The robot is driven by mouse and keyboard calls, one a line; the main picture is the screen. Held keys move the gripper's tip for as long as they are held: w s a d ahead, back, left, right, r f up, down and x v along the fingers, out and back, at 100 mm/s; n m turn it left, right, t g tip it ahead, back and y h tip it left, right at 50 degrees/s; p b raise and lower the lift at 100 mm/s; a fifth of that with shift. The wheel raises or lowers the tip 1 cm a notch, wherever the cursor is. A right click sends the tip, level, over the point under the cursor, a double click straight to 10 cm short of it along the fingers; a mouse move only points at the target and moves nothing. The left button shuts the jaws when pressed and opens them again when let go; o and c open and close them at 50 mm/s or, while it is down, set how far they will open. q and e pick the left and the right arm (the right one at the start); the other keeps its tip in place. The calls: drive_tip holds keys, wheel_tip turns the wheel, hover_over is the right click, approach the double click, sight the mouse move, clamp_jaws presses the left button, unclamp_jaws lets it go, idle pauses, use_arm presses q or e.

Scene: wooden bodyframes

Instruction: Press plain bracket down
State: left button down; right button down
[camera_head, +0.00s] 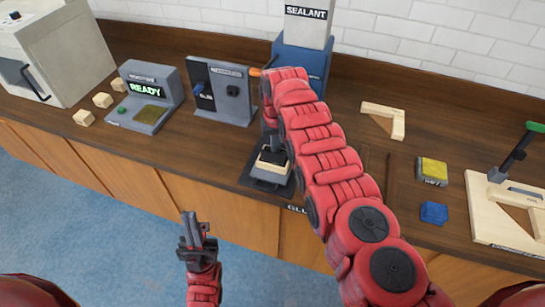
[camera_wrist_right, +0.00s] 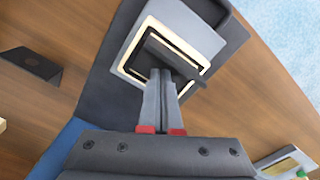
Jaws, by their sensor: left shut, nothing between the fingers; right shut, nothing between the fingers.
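A small pale-edged piece (camera_head: 270,165) sits in a grey fixture on a dark base plate (camera_head: 248,180) at the counter's front edge. In the right wrist view it shows as a pale square rim (camera_wrist_right: 134,60) with a dark raised bar (camera_wrist_right: 176,62) across it. I cannot tell which part is the plain bracket. My right gripper (camera_wrist_right: 160,76) is shut and empty, its tips at or just above the dark bar; contact is unclear. My right arm hides part of the fixture in the head view. My left gripper (camera_head: 190,217) is shut and empty, over the floor before the counter.
The blue sealant dispenser (camera_head: 302,61) stands behind the fixture. A grey panel (camera_head: 222,92) and the READY station (camera_head: 147,97) stand to its left.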

drive_tip(key=shift+s, duration=0.15)
idle(0.3)
drive_tip(key=r+p, duration=0.2)
drive_tip(key=p, duration=0.1)
drive_tip(key=shift+w+r, duration=0.2)
drive_tip(key=shift+r, duration=0.1)
wheel_tip(320, 180, up, 2)
drive_tip(key=shift+r+p, duration=0.15)
drive_tip(key=shift+p, duration=0.7)
drive_tip(key=shift+r+p, duration=0.6)
drive_tip(key=shift+r, duration=0.4)
